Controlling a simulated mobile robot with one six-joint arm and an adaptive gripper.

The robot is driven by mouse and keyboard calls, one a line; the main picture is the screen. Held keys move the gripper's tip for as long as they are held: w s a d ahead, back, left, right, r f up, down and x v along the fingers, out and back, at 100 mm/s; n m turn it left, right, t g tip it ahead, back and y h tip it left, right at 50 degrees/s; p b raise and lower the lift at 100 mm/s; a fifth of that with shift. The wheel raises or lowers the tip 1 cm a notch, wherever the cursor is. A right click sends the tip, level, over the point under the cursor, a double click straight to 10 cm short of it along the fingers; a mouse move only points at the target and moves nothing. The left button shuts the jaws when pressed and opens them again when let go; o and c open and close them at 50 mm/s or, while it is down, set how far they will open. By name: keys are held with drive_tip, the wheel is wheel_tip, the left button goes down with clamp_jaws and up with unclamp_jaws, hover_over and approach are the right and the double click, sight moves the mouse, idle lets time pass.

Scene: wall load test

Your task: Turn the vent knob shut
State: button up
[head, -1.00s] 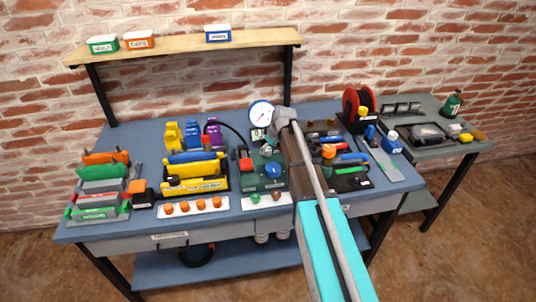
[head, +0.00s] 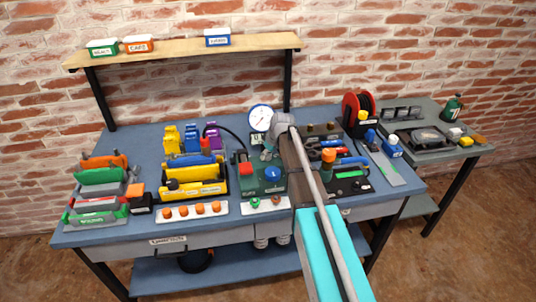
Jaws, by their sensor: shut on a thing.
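A green test block (head: 247,184) stands near the middle of the blue bench, with a round white gauge (head: 260,118) behind it. A blue knob (head: 273,173) sits uncovered on the front part of the block. My gripper (head: 267,153) reaches down over the back part of the block, behind the blue knob. It is shut on the vent knob, which its fingers almost wholly hide. The knob's turn angle cannot be seen.
A red button (head: 246,168) is left of my gripper. A white strip (head: 243,210) with small knobs lies in front of the block. Yellow cases (head: 194,189) stand to the left. Tools and a red reel (head: 350,112) crowd the right side.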

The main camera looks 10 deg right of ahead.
drive_tip(key=shift+c, duration=1.1)
drive_tip(key=shift+d, duration=0.15)
drive_tip(key=shift+m, duration=0.5)
drive_tip(key=m+h, duration=0.1)
drive_tip(key=m, duration=0.1)
drive_tip(key=shift+m+t, duration=0.3)
drive_tip(key=m+h, duration=0.2)
drive_tip(key=m, duration=0.4)
drive_tip(key=m+h, duration=0.1)
drive_tip(key=m, duration=0.1)
drive_tip(key=shift+m+h, duration=0.3)
drive_tip(key=m+g+h, duration=0.1)
drive_tip(key=m, duration=0.3)
drive_tip(key=shift+h, duration=0.3)
